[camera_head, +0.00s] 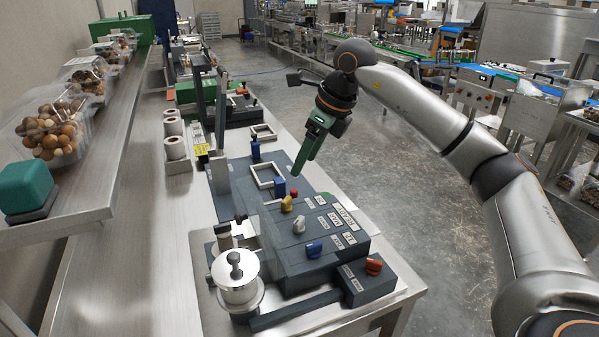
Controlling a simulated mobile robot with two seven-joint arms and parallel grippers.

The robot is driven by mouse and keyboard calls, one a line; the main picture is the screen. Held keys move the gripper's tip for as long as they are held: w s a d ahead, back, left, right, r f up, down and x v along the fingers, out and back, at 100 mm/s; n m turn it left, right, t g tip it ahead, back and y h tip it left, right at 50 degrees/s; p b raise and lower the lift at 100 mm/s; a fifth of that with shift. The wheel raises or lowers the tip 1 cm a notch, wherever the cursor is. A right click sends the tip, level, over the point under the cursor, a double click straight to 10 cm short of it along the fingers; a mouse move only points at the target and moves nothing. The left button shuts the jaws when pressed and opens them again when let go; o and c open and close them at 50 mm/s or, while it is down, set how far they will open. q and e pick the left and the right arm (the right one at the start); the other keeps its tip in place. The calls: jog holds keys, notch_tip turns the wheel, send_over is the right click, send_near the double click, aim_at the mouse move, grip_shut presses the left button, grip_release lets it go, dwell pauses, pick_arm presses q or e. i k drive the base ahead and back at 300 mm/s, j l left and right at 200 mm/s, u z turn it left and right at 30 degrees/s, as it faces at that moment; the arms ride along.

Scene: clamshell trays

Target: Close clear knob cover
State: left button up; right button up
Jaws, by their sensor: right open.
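A dark grey control box (338,262) stands on the steel table. My right gripper (297,172), with green fingers, points down above the far end of the box, near the red button. It is open and holds nothing that I can see. My left gripper is out of view.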

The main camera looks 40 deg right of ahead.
aim_at(238, 218)
jog(key=k, duration=1)
